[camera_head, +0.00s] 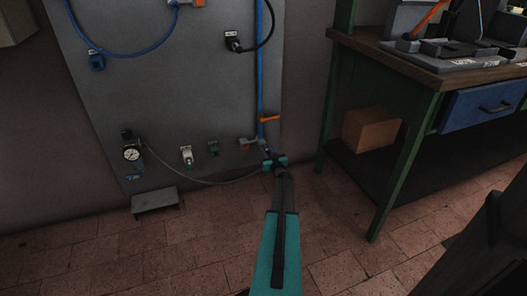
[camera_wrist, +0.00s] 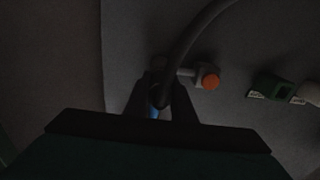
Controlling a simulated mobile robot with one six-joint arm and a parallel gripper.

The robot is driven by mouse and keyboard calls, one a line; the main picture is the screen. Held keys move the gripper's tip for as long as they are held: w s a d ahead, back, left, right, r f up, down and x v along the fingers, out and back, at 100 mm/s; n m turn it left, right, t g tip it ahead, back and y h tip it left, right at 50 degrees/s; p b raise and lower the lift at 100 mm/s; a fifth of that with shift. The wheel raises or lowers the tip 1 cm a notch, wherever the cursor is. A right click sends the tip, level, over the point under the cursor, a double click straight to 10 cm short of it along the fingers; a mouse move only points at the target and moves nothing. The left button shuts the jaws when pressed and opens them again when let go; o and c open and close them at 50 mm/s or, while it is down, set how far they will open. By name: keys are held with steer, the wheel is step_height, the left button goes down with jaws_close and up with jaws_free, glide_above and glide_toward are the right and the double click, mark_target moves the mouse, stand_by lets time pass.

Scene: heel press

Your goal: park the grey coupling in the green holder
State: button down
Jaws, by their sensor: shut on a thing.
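My gripper (camera_head: 268,155) is at the lower right of the grey wall panel, just below the orange-ended outlet (camera_head: 247,142). In the wrist view, my gripper (camera_wrist: 160,98) is shut on the grey coupling at the end of a dark hose (camera_wrist: 187,43). The coupling is dark and mostly hidden between the fingers. I cannot tell whether it touches the outlet (camera_wrist: 206,76) beside it. The green holder (camera_head: 213,147) is on the panel, left of my gripper; it shows at the right of the wrist view (camera_wrist: 271,86) and looks empty.
A white holder (camera_head: 187,155) is left of the green one. A gauge (camera_head: 131,154) is farther left, with the hose sagging from it to my gripper. A blue pipe (camera_head: 260,60) with an orange handle (camera_head: 270,118) runs above. A workbench (camera_head: 405,72) stands at the right.

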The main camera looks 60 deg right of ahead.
mark_target(268, 153)
steer(key=shift+p+v, duration=0.8)
steer(key=shift+v, duration=2.45)
steer(key=shift+w+a, duration=0.15)
steer(key=w+a+b, duration=0.6)
steer(key=w+a, duration=0.1)
steer(key=a, duration=0.3)
steer(key=w+a+b, duration=0.5)
steer(key=w+a, duration=0.3)
steer(key=a, duration=0.2)
steer(key=shift+a+b, duration=0.35)
stand_by(2.8)
